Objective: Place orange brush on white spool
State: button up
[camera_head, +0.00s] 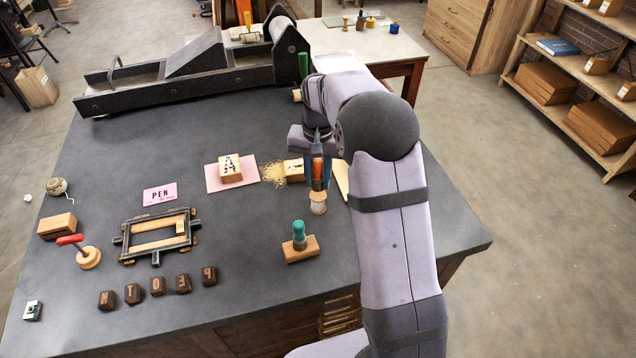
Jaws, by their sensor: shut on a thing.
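The orange brush (317,168) is upright, orange handle up and dark end down. My gripper (318,170) is shut on its handle, with blue fingers at either side. The white spool (318,208) shows directly below the brush, pale wood at its top and white lower down. The brush's dark lower end meets the top of the spool in the picture. I cannot tell whether they touch or a small gap is left. My wrist and arm cover the area behind and to the right of the brush.
A teal-handled brush (299,232) stands on a wooden block (301,251) in front of the spool. A wooden block (294,170) and straw-like shavings (273,173) lie close left. A lettered block (230,168) sits on pink paper. A dark frame (156,236) lies further left.

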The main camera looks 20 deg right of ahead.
aim_at(318, 185)
jog(key=shift+f+p, duration=0.35)
jog(key=shift+f, duration=1)
jog(key=shift+f, duration=0.2)
jog(key=o, duration=1.1)
jog(key=shift+r, duration=0.1)
notch_tip(318, 185, up, 12)
jog(key=b, duration=0.2)
jog(key=shift+r+b, duration=0.1)
jog(key=shift+b, duration=0.2)
jog(key=shift+s, duration=0.1)
jog(key=s+a+f+n, duration=0.1)
jog(key=s+f, duration=0.4)
jog(key=s, duration=0.8)
jog(key=s+a+f+n, duration=0.1)
jog(key=s+f+n, duration=0.3)
jog(key=s, duration=0.8)
notch_tip(318, 185, down, 2)
jog(key=shift+s+a+f, duration=0.15)
jog(key=shift+s+a, duration=0.05)
jog(key=shift+s, duration=0.15)
